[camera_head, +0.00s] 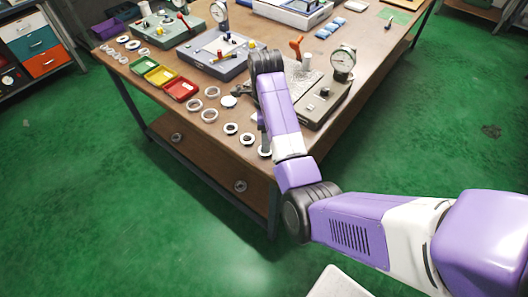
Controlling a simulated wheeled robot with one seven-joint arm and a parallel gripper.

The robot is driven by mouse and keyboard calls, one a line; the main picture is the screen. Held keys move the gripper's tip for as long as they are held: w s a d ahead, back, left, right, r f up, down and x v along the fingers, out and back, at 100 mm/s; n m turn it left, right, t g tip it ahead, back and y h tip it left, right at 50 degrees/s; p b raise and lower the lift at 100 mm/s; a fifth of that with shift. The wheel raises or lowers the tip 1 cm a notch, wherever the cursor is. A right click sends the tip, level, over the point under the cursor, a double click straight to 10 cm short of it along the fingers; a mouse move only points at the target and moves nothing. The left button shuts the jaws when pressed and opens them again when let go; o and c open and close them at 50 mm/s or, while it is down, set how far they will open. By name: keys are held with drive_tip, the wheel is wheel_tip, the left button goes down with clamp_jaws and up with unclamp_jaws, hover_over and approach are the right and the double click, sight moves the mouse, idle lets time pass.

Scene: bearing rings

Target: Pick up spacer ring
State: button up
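Several small rings lie in loose rows near the front edge of the brown workbench. Among them are a pale ring (195,105), another pale ring (212,92), a ring with a dark centre (231,128) and a similar ring (247,138). I cannot tell which one is the spacer ring. My arm reaches in from the right and bends down over the bench. My gripper (262,135) is mostly hidden behind my forearm. A narrow grey part of it shows just above a ring (265,152) at the bench edge. Its fingers cannot be made out.
Green, yellow and red trays (181,89) stand left of the rings. A grey fixture with a dial gauge (343,62) is right of my arm, and a blue-grey fixture (215,55) stands behind. More rings (122,39) lie at far left. The green floor in front is clear.

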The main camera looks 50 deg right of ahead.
wheel_tip(320, 180, down, 7)
drive_tip(key=shift+s+a+r+p, duration=0.1)
drive_tip(key=shift+r+p, duration=0.1)
drive_tip(key=shift+p, duration=0.35)
clamp_jaws()
